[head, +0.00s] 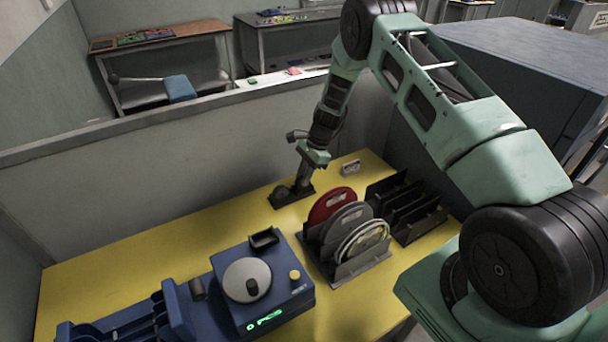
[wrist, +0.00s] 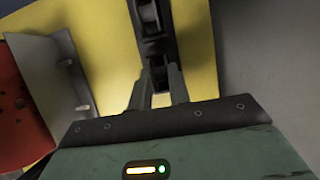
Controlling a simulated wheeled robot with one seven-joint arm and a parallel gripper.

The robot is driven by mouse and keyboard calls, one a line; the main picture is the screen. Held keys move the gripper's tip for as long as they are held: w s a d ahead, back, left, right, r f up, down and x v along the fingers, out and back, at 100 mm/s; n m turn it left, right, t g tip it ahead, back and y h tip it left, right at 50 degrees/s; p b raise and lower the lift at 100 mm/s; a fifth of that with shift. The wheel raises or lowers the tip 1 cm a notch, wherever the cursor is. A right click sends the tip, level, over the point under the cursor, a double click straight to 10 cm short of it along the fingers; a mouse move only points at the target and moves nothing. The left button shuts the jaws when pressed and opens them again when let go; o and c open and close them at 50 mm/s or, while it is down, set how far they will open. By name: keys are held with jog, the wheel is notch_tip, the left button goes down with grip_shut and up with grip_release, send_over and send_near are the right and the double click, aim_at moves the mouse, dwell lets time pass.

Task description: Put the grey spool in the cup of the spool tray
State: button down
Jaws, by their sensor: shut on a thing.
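The spool tray (head: 291,202) is a small dark tray near the back edge of the yellow table, and it also shows in the wrist view (wrist: 151,46). A rounded grey shape, perhaps the cup, sits at its left end in the head view (head: 282,191) and at the top of the wrist view (wrist: 148,13). My gripper (head: 305,178) points down over the tray's right end. In the wrist view my gripper (wrist: 160,75) is shut on a small dark piece, apparently the grey spool (wrist: 159,73). The fingers hide most of it, and I cannot tell whether it touches the tray.
A rack (head: 361,267) with red, grey and pale discs stands right of the tray, with an empty black rack (head: 422,222) beyond. A small white block (head: 350,168) is behind. A blue machine (head: 290,306) stands in front. The table's back left is clear.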

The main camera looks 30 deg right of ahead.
jog(key=c, duration=0.9)
grip_release()
jog(key=shift+r+p, duration=2.5)
jog(key=shift+r, duration=1.55)
jog(key=shift+a, duration=0.1)
